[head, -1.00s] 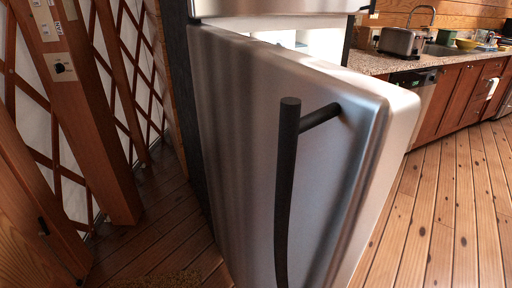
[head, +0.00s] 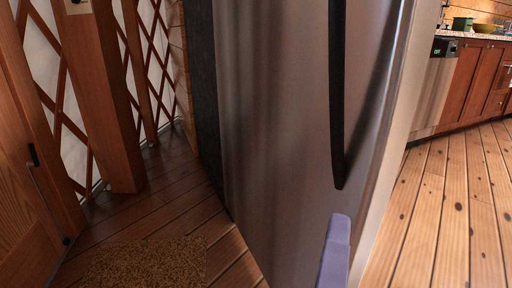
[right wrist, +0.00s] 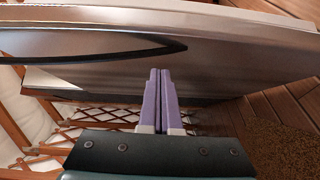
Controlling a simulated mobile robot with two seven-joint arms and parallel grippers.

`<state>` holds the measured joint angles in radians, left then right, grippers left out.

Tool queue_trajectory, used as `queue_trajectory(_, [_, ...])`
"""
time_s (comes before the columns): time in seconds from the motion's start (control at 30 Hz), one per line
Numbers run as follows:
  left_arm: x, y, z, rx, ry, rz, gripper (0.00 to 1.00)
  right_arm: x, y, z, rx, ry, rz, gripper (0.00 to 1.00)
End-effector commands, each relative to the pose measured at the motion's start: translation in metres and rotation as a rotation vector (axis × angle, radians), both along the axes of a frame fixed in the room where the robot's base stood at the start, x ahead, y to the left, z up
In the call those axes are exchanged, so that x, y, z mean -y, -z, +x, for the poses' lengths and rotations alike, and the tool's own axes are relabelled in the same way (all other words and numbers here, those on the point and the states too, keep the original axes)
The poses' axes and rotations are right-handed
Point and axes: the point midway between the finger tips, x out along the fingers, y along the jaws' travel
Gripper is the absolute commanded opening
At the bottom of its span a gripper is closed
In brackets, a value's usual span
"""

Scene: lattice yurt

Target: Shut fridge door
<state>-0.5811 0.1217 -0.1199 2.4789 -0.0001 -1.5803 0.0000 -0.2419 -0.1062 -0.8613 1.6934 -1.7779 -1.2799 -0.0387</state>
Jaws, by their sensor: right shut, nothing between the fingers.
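The stainless fridge door (head: 265,130) fills the middle of the head view, standing out from the dark fridge side (head: 203,90) on its left. Its black vertical handle (head: 338,110) is near the door's right edge; the lower end shows, the top is cut off. My right gripper (head: 339,222) comes up from below, its purple finger just below and in front of the handle's lower end. In the right wrist view my right gripper (right wrist: 159,75) is shut and empty, pointing at the door face (right wrist: 235,65). I cannot tell whether it touches the door. My left gripper is out of view.
A wooden post (head: 100,100) and lattice wall (head: 150,50) stand at left, with a wooden door (head: 30,190) nearer. A brown mat (head: 150,262) lies on the floor. Wooden cabinets (head: 480,75) and a dishwasher (head: 437,85) stand at right, with clear floor (head: 450,200) before them.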

Motion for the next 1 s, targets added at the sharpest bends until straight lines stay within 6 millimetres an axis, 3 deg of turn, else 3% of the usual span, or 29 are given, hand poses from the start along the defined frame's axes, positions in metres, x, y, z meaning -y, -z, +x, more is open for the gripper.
queue_trajectory(0.03, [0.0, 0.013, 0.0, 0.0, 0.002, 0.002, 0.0, -0.004, 0.01, 0.0, 0.012, -0.01, -0.011, 0.0])
queue_trajectory(0.17, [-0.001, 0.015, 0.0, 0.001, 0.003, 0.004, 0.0, -0.006, 0.009, 0.003, 0.024, -0.02, -0.027, 0.0])
queue_trajectory(0.33, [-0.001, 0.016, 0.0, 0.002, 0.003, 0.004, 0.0, 0.002, 0.007, 0.021, 0.028, -0.018, -0.026, 0.0])
queue_trajectory(0.7, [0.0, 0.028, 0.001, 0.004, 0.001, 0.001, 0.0, 0.035, 0.008, 0.091, 0.026, -0.017, -0.027, 0.0])
queue_trajectory(1.0, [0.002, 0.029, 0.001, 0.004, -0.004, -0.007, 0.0, 0.069, 0.007, 0.104, 0.023, -0.019, -0.027, 0.0])
